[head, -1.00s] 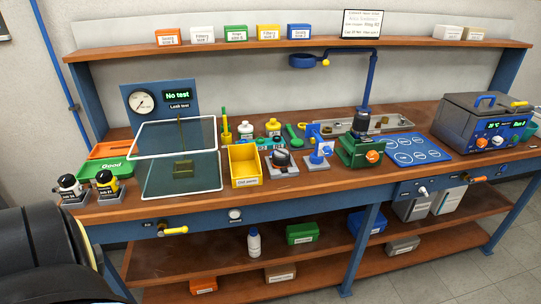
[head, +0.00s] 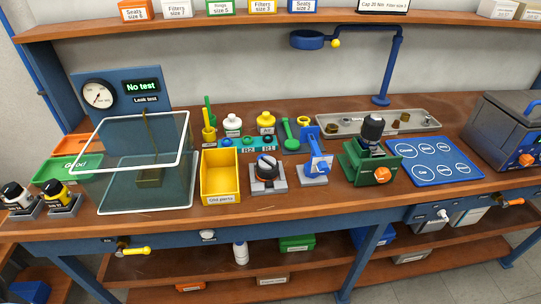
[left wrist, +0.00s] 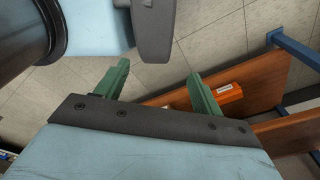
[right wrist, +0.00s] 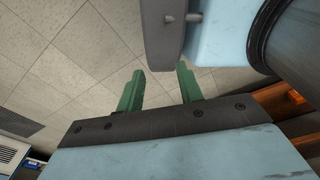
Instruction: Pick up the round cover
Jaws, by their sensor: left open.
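No part is plainly recognisable as the round cover in the head view. A dark, round-topped part (head: 373,126) stands upright in the green clamp fixture (head: 369,166) with an orange knob; I cannot tell whether its top is the cover. A dark round part (head: 267,167) also sits on a small grey stand at the middle of the bench. My left gripper (left wrist: 157,83) is open and empty over the floor, with a lower shelf behind it. My right gripper (right wrist: 160,82) is open and empty over the tiled floor. Neither gripper shows in the head view.
The blue mat (head: 470,172) with white circles lies right of the clamp fixture. A yellow bin (head: 221,180), a clear-panelled leak tester (head: 143,205) and a grey tray (head: 350,126) stand on the bench (head: 300,204). The front strip is mostly clear.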

